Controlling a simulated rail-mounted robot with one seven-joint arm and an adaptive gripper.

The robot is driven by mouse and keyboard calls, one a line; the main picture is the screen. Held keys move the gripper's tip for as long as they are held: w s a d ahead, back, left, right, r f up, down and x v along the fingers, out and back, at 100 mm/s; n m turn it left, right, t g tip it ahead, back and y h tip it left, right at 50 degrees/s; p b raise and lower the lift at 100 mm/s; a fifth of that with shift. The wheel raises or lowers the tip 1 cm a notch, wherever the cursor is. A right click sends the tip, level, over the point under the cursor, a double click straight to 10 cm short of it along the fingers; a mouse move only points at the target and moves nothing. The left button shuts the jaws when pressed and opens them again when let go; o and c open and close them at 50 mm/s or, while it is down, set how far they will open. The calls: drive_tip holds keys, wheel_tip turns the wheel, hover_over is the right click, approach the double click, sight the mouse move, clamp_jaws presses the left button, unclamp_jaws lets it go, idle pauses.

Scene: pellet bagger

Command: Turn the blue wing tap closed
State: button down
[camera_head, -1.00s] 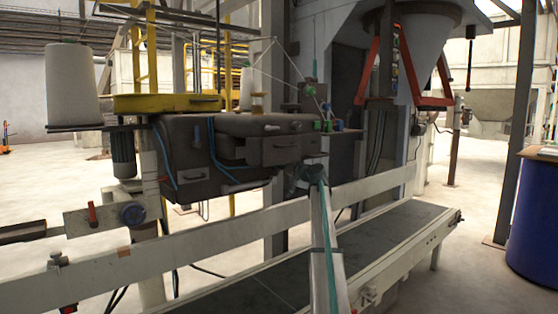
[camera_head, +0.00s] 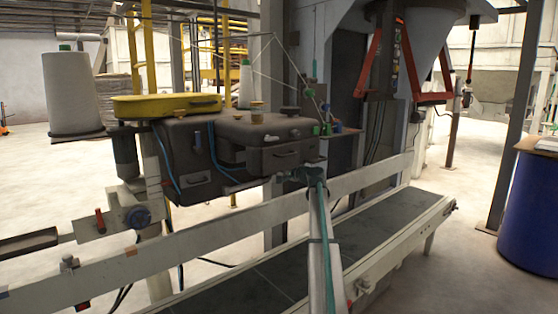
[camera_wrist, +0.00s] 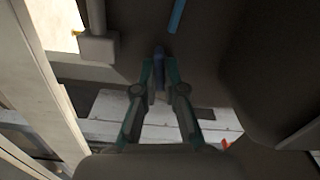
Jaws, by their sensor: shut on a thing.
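The blue wing tap (camera_wrist: 159,62) shows in the wrist view as a small dark blue piece, upright in the picture, below the dark machine body. My gripper (camera_wrist: 160,72) has its two green-grey fingers on either side of it, shut on it. In the head view my gripper (camera_head: 311,174) is at the lower right edge of the dark sewing machine housing (camera_head: 283,158). The tap cannot be made out there, and my arm and the housing hide the contact. How far the tap is turned cannot be told.
A white side rail (camera_head: 210,232) and a conveyor belt (camera_head: 385,228) run below my arm. A blue drum (camera_head: 530,215) stands right.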

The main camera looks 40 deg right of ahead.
drive_tip(key=shift+m+p, duration=0.9)
drive_tip(key=shift+m, duration=0.2)
drive_tip(key=shift+f, duration=0.1)
drive_tip(key=c, duration=1.3)
unclamp_jaws()
drive_tip(key=shift+o, duration=0.2)
drive_tip(key=s, duration=1.2)
drive_tip(key=shift+d, duration=0.25)
